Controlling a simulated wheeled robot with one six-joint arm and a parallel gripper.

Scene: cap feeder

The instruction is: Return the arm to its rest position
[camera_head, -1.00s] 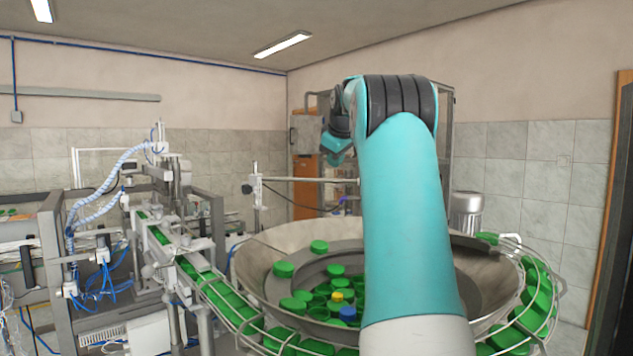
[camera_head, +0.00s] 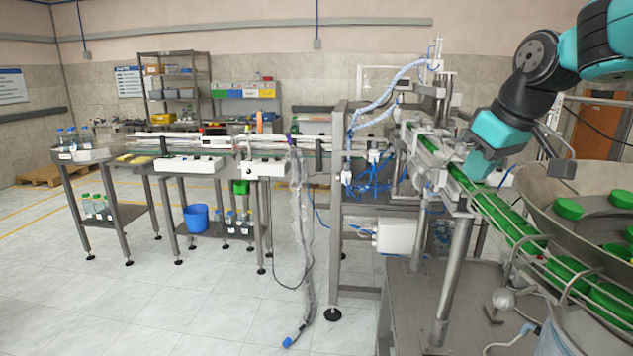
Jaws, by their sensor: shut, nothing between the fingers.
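My arm (camera_head: 605,45) comes in from the upper right, teal with dark joints. Its teal wrist (camera_head: 500,130) hangs in front of the feeder chute. The feeder bowl (camera_head: 548,205) is cut off by the right edge, with green caps (camera_head: 568,208) inside. The chute (camera_head: 515,222) carries a line of green caps down from the machine.
A metal-framed machine (camera_head: 340,200) with blue hoses stands left of the chute. A conveyor table (camera_head: 190,165) runs further left, with a blue bucket (camera_head: 196,218) under it. Shelves (camera_head: 176,85) stand at the back. The tiled floor (camera_head: 190,300) at front left is clear.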

